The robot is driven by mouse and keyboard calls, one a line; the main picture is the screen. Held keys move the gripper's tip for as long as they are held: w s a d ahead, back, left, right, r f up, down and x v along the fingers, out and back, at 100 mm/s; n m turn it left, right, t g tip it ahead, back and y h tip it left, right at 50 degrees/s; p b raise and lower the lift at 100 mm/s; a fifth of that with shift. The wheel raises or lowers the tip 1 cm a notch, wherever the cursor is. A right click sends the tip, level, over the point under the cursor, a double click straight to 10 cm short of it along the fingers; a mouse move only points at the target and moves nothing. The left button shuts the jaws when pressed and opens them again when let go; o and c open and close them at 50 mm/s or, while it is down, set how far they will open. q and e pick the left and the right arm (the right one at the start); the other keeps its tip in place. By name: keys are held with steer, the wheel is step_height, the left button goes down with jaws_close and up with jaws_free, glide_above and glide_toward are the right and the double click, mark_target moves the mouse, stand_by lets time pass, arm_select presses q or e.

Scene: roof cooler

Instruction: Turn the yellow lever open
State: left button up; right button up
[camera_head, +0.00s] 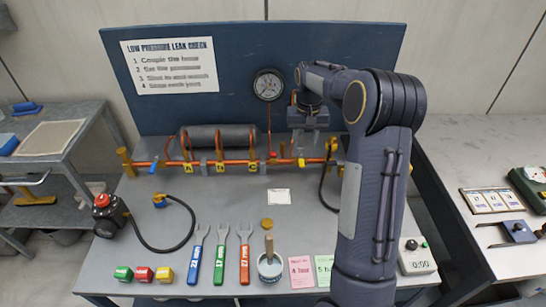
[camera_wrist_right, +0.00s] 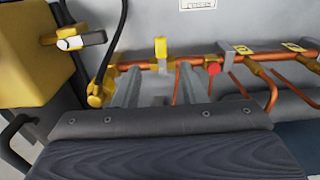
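The yellow lever (camera_wrist_right: 161,47) stands up from the copper pipe (camera_wrist_right: 137,65) in the right wrist view. In the head view it is a small yellow piece (camera_head: 301,162) on the pipe, below my right gripper. My right gripper (camera_head: 309,138) points down over the right part of the pipe. In the right wrist view its two grey fingers (camera_wrist_right: 158,74) are spread apart with a gap between them, and the lever shows beyond that gap. Nothing is held between them. I cannot tell whether a finger touches the lever. My left gripper is not in view.
A red knob (camera_wrist_right: 213,69) and thin copper branches sit beside the lever. A black hose (camera_head: 323,187) hangs at the pipe's right end. A gauge (camera_head: 268,85) is on the blue back panel. Wrenches (camera_head: 220,255) and a cup (camera_head: 270,267) occupy the bench front.

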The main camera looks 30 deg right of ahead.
mark_target(302, 162)
steer(key=shift+w+f, duration=0.2)
steer(key=shift+f, duration=0.2)
step_height(302, 162, down, 7)
steer(key=shift+f+p, duration=0.15)
steer(key=shift+p, duration=0.25)
jaws_close()
